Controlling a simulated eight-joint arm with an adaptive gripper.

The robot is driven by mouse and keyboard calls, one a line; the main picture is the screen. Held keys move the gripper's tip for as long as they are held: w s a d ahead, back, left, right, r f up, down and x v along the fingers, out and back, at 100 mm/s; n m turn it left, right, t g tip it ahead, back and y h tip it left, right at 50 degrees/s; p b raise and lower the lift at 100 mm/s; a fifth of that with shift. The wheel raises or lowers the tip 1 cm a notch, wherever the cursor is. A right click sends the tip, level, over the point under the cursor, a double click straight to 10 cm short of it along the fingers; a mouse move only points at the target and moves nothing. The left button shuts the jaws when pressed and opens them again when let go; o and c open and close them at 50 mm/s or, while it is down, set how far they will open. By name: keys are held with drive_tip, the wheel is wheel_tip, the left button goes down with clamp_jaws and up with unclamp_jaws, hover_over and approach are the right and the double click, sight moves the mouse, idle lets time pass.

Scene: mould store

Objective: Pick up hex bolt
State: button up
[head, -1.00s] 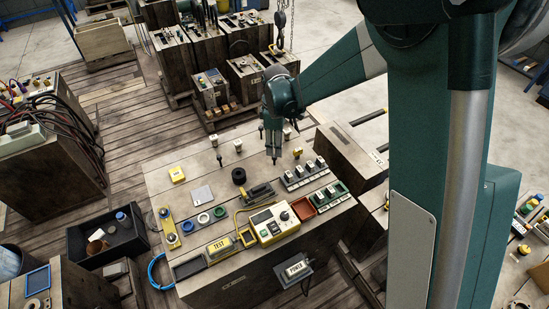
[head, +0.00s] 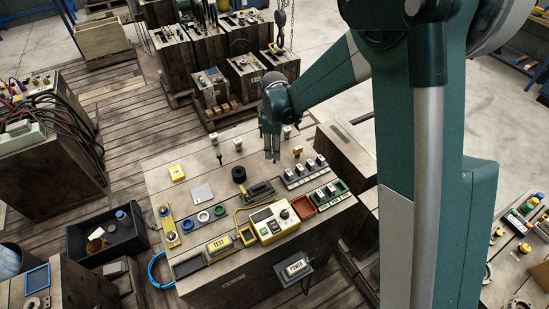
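Several small upright fittings stand along the back of the wooden bench (head: 160,190). A brass-yellow one (head: 298,151) stands right of my gripper. Pale-headed ones stand at the back left (head: 214,139), back centre (head: 238,144) and behind my gripper (head: 287,131). Which of these is the hex bolt is too small to tell. My gripper (head: 272,158) points down over the back middle of the bench, left of the brass-yellow fitting. Its two fingers show a narrow gap with nothing seen between them. It hides part of the bench behind it.
A black ring (head: 239,175), a dark clamp-like tool (head: 262,190) and green-based switch blocks (head: 305,173) lie in front of my gripper. A yellow tester (head: 274,221) and a red tray (head: 303,206) are nearer. A black crate (head: 73,238) stands left of the bench.

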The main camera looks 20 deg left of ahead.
drive_tip(key=shift+f+b, duration=0.7)
drive_tip(key=shift+f, duration=1.9)
clamp_jaws()
